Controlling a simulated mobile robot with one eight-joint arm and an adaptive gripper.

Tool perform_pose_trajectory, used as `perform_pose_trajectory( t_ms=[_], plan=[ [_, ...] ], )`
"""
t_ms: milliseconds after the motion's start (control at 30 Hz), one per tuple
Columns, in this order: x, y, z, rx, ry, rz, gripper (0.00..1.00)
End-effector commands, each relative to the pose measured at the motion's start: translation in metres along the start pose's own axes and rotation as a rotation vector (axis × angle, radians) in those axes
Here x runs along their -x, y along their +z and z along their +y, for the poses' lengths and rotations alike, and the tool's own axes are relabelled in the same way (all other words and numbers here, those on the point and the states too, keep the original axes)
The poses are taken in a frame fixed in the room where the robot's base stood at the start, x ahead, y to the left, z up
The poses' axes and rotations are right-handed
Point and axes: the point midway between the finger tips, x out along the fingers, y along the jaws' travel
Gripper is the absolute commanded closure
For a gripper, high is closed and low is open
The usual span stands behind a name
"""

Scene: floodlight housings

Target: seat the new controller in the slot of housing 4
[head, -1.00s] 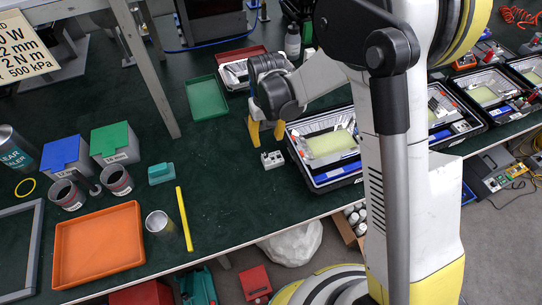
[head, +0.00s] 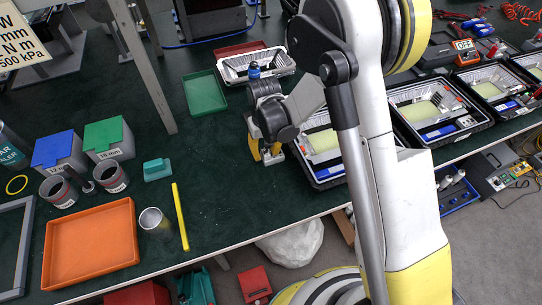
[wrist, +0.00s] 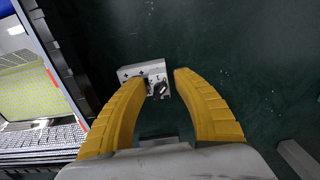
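The controller (wrist: 145,72), a small pale box with terminals and a dark knob, lies on the dark green mat in the wrist view. My gripper (wrist: 157,80) has two yellow curved fingers standing apart, with the controller at and between their tips; the left finger covers part of it. I cannot tell whether they touch it. In the head view my gripper (head: 267,158) is low beside the nearest floodlight housing (head: 316,184) and mostly hides the controller. This housing has a yellow panel, also at left in the wrist view (wrist: 30,95). No housing number is readable.
More open housings (head: 440,140) stand along the bench to the right, behind my arm. A housing with a bright reflector (head: 275,77) and a green tray (head: 205,93) lie behind my gripper. An orange tray (head: 90,275) and a yellow bar (head: 180,217) lie left. Mat between is clear.

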Motion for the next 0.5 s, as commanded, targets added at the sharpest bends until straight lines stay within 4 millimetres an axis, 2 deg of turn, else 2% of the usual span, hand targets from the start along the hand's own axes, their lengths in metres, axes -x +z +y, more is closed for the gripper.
perform_pose_trajectory(
  t_ms=[33,100,500],
  plan=[
    [0.0002,0.0,0.0,0.0,0.0,0.0,0.83],
    [0.0002,0.0,0.0,0.0,0.0,0.0,1.0],
    [0.0005,0.0,0.0,0.0,0.0,0.0,1.0]
  ],
)
